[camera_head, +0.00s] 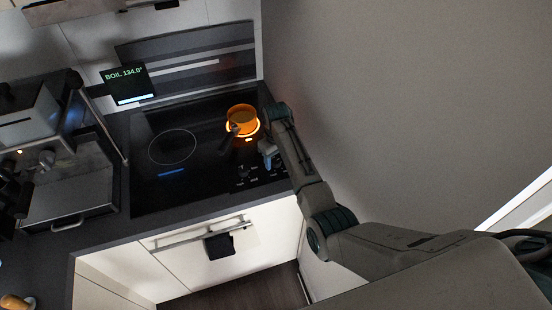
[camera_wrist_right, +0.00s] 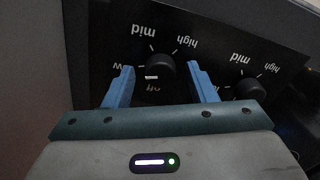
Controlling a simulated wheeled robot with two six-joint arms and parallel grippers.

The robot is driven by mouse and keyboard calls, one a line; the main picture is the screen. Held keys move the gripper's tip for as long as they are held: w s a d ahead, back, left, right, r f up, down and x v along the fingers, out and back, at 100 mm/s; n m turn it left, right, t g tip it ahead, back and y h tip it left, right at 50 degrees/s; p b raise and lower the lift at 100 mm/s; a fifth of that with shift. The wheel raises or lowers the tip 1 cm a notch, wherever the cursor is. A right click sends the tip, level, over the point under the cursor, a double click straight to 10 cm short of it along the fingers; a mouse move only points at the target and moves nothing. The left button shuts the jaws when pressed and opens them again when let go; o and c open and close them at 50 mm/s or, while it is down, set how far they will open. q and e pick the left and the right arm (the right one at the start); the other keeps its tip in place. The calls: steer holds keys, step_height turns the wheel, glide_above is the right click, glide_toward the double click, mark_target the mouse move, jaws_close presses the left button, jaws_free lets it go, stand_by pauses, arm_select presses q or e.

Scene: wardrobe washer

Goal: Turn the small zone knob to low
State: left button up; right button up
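My right gripper (camera_wrist_right: 157,85) is open in the right wrist view. Its two blue fingers stand on either side of a dark round knob (camera_wrist_right: 161,66), apart from it as far as I can see. Upside-down labels "mid", "high", "off" and a partly hidden "low" ring this knob. A short white mark shows at its edge, towards "off". A second knob (camera_wrist_right: 248,88) with similar labels sits to the right, outside the fingers. Which knob serves the small zone is not marked. In the head view my right gripper (camera_head: 266,153) is over the hob's front right corner. My left gripper is not in view.
An orange pot (camera_head: 242,119) stands on a glowing zone of the black hob (camera_head: 205,151), close behind my gripper. A display (camera_head: 127,84) reads "BOIL 134.0°". A grey wall (camera_head: 390,100) rises right of the hob. A coffee machine (camera_head: 62,170) stands at left.

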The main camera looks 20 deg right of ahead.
mark_target(276, 161)
step_height(276, 161, up, 11)
steer(key=b, duration=0.2)
steer(key=shift+b, duration=0.35)
steer(key=shift+f, duration=0.2)
